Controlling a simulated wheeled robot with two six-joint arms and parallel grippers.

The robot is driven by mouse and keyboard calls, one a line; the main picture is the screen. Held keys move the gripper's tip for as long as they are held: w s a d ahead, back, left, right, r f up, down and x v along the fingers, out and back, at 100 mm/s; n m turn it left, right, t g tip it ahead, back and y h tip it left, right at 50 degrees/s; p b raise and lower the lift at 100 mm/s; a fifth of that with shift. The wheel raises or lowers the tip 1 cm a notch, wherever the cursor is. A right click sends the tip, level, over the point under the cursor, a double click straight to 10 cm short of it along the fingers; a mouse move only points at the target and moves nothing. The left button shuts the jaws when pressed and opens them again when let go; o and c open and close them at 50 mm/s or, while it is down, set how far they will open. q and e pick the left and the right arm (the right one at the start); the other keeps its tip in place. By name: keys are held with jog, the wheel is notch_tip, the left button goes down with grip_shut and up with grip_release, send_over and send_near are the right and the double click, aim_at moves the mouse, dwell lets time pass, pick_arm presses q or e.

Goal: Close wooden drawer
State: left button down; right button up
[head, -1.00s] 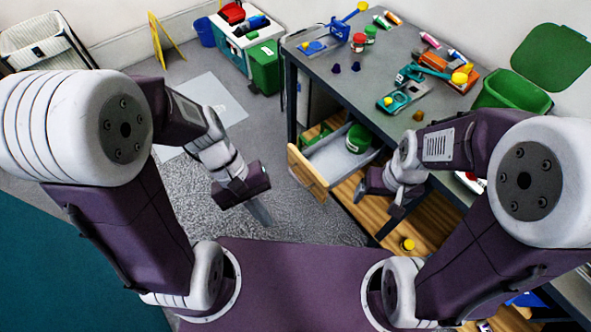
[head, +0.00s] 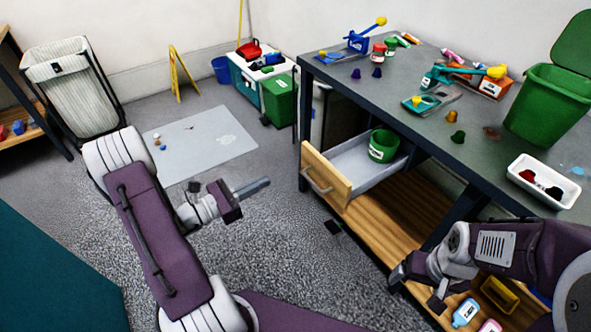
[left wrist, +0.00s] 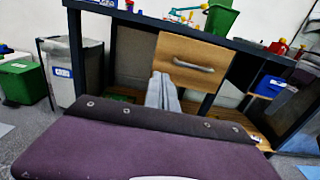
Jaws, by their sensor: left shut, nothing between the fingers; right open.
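The wooden drawer (head: 327,174) under the dark workbench is pulled out, its light wood front and grey handle facing left. A green tub (head: 383,145) sits inside its grey tray. In the left wrist view the drawer front (left wrist: 190,62) is ahead, with its handle across the middle. My left gripper (head: 268,183) is shut and empty, to the left of the drawer and apart from it. Its closed fingers (left wrist: 163,92) show below and left of the handle. My right gripper (head: 415,286) is low at the right, by the lower shelf; its fingers are partly hidden.
The workbench top (head: 400,115) holds tools, small tubs and a white tray (head: 543,181). A green bin (head: 548,105) stands at its right end. The lower wooden shelf (head: 400,218) runs under the drawer. Open grey floor (head: 270,235) lies left of the drawer.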

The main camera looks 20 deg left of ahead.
aim_at(304, 162)
pick_arm(q)
jog(key=b+x, duration=0.1)
jog(key=x, duration=0.9)
jog(key=shift+w+d+f+b, duration=0.1)
jog(key=shift+d+b, duration=0.1)
jog(key=shift+b, duration=0.15)
jog(key=shift+w+d, duration=0.35)
jog(key=shift+w, duration=0.2)
pick_arm(e)
jog(key=shift+f, duration=1.05)
